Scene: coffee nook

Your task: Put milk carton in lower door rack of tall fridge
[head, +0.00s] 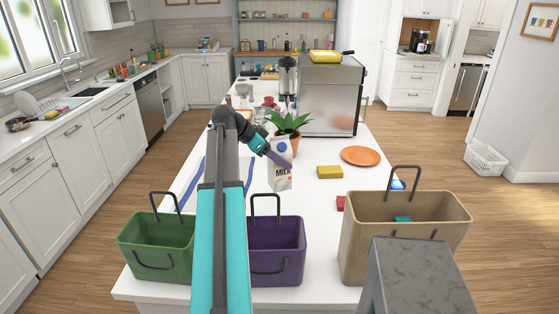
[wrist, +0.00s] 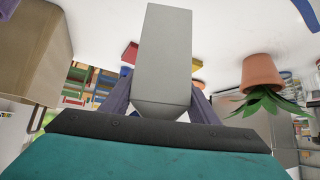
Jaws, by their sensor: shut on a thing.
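The milk carton (head: 281,178) is white with "MILK" printed on it and stands upright over the white island, in front of the potted plant. My gripper (head: 280,159) reaches it from the left, with purple fingers across its upper part. In the wrist view, the carton (wrist: 163,55) shows as a plain grey block between the two fingers of my gripper (wrist: 160,100), which are shut on it. I cannot tell whether its base touches the island. I cannot make out a tall fridge in either view.
Green (head: 155,240), purple (head: 277,250) and tan (head: 405,235) bins stand along the island's near edge. A potted plant (head: 288,124), a large steel box (head: 330,98), a yellow block (head: 330,172) and an orange plate (head: 361,156) are close by. The wooden floor (head: 440,165) is open on the right.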

